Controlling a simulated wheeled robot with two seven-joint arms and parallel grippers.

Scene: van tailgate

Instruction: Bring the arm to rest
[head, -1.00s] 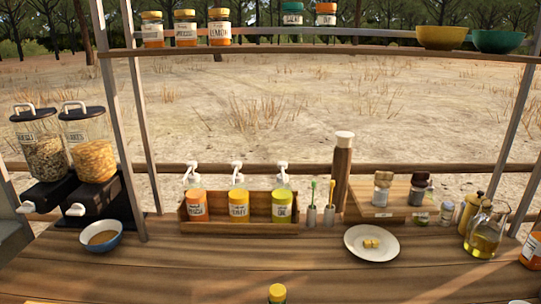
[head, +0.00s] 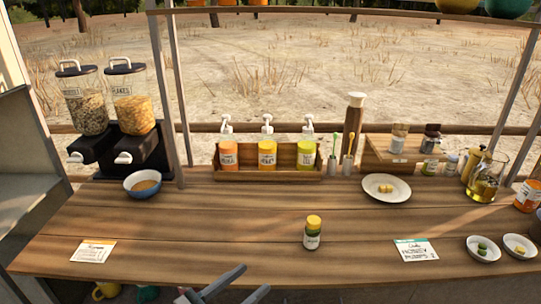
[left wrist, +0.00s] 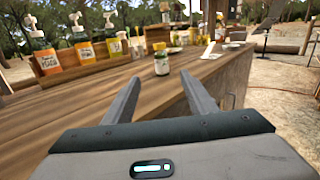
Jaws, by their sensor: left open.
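My left gripper (head: 237,288) is at the bottom of the head view, by the front edge of the wooden counter (head: 200,240). Its two fingers are apart with nothing between them. In the left wrist view the open fingers (left wrist: 160,95) point along the counter, with a small yellow-capped jar (left wrist: 161,60) seen beyond them, apart from them. In the head view this jar (head: 312,232) stands upright near the counter's front. My right gripper does not show in either view.
Two cereal dispensers (head: 133,100) and a blue bowl (head: 143,186) stand at the left. A wooden box (head: 285,170) holds pump bottles. A plate (head: 387,187), a glass oil jug (head: 486,178) and small bowls (head: 483,248) are at the right. Cards (head: 416,250) lie near the front.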

